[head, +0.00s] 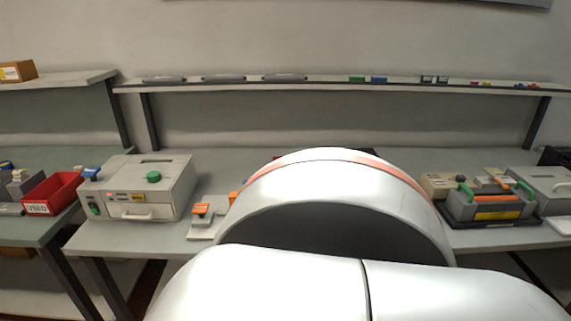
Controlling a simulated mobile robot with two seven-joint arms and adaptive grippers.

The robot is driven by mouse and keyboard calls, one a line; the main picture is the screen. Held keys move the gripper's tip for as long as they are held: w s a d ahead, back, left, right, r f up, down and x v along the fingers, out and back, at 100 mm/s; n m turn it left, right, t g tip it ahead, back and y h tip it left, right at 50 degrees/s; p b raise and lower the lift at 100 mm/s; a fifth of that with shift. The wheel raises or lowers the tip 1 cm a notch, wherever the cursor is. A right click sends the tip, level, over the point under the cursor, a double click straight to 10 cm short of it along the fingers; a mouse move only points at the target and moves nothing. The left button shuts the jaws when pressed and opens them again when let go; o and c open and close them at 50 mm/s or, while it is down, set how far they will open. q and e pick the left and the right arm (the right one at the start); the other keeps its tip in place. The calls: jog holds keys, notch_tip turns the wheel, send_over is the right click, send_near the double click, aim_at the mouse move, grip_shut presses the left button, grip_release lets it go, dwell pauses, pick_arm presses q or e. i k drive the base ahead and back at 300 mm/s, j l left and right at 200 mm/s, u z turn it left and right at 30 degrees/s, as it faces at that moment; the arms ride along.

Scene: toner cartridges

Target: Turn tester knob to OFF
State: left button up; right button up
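No tester label is readable, so I cannot tell for sure which device is the tester. A light grey boxy machine (178,187) stands on the left part of the bench. It has a round green knob (153,177) on top, a blue part (90,174) at its left corner and a green control (94,208) on its front. A small beige box (437,185) stands at the right, partly hidden; its controls are too small to read. My own white arm covers the middle of the bench. Neither gripper is in view.
A small stand with an orange top (201,209) sits right of the grey machine. A dark grey device with green and orange handles (488,206) stands at the right. A red bin (52,194) is at far left. A shelf (330,85) with small items runs along the back.

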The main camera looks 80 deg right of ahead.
aim_at(459, 178)
jog(key=z, duration=3.7)
jog(key=i+l+u, duration=0.1)
jog(key=l, duration=0.2)
jog(key=i+l+u, duration=0.2)
jog(key=l, duration=0.4)
jog(key=i, duration=0.1)
